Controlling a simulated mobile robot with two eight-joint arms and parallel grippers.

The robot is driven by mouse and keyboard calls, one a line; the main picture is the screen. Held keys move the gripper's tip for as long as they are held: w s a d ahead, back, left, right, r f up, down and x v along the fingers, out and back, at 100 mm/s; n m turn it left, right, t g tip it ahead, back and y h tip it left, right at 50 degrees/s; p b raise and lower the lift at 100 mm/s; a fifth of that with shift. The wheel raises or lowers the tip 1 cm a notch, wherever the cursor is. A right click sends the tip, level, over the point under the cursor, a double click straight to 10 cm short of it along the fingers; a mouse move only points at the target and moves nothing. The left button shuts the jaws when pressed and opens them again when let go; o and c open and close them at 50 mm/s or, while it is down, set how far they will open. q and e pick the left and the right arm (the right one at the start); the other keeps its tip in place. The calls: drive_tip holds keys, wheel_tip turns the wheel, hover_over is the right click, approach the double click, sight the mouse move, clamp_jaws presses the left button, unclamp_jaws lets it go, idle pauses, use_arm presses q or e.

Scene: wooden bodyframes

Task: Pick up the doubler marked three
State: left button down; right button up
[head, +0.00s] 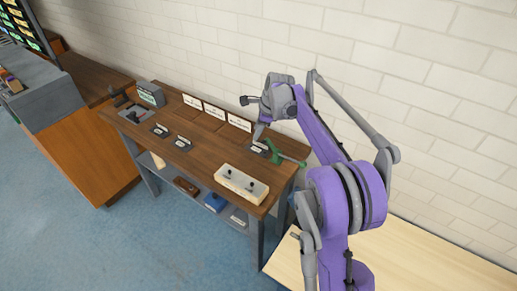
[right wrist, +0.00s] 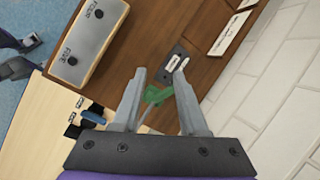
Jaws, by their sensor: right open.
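My right gripper (head: 260,134) is open above the right end of the wooden bench. In the right wrist view its two fingers (right wrist: 160,78) are apart with nothing held between them. A dark plate with a white label (right wrist: 174,62) lies just beyond the fingertips; it also shows below the gripper in the head view (head: 261,149). Two similar dark labelled plates, one at the left (head: 160,130) and one nearer the middle (head: 182,143), lie on the bench. I cannot read any of these labels, so I cannot tell which is three. My left gripper is not in view.
A green tool (head: 287,157) lies beside the right plate and shows between my fingers in the wrist view (right wrist: 157,95). White signs (head: 214,110) line the back. The bench middle is clear.

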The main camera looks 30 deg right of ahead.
sight(258, 148)
drive_tip(key=w+d+f+m, duration=0.5)
drive_tip(key=d+m, duration=0.1)
drive_tip(key=d, duration=0.1)
drive_tip(key=shift+y, duration=0.3)
drive_tip(key=x, duration=1.1)
drive_tip(key=shift+w+d, duration=0.1)
drive_tip(key=shift+d, duration=0.2)
clamp_jaws()
drive_tip(key=shift+r, duration=0.1)
